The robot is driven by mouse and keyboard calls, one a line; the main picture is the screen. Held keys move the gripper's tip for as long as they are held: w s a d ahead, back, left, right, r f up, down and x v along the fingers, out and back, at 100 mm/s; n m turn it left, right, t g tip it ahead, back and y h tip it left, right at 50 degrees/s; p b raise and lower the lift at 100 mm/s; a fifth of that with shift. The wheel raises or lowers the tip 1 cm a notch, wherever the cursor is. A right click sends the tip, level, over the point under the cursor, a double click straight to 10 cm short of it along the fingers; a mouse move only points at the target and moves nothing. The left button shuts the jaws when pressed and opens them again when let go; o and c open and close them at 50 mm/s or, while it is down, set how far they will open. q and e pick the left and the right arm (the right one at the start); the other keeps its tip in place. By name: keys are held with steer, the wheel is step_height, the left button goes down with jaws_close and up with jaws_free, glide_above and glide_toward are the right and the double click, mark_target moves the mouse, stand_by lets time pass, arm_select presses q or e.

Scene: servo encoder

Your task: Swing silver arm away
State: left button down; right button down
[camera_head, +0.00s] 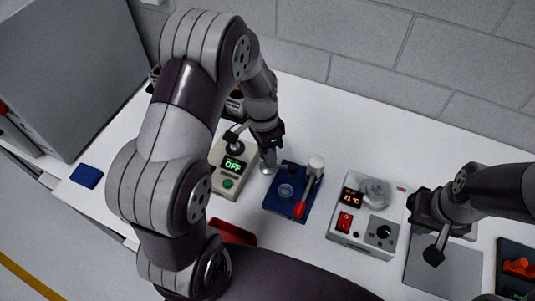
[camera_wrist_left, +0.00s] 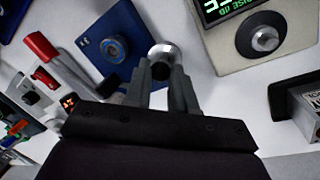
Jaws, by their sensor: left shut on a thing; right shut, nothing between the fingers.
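My left gripper (camera_head: 268,148) reaches down between the beige device (camera_head: 222,185) with the green "OFF" display and the blue board (camera_head: 281,205). In the left wrist view its fingers (camera_wrist_left: 162,78) are closed on a small dark stub in front of a round silver piece (camera_wrist_left: 166,50). That silver piece, seemingly the silver arm (camera_head: 268,168), shows below the gripper in the head view. Its remaining length and any pivot are hidden or unclear. My right gripper (camera_head: 434,255) is shut and empty above the grey plate at the right.
A blue pad (camera_head: 86,176) lies far left. White table shows behind the board.

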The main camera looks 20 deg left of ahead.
stand_by(0.4)
arm_select(q)
steer(key=c, duration=0.9)
jaws_free()
steer(key=shift+w, duration=0.1)
steer(key=shift+c, duration=0.2)
steer(key=shift+r, duration=0.1)
step_height(320, 180, up, 12)
steer(key=w+a+p, duration=0.1)
steer(key=p, duration=0.2)
steer(key=shift+w+a+r, duration=0.15)
steer(key=shift+w+a, duration=0.15)
steer(key=shift+a, duration=0.1)
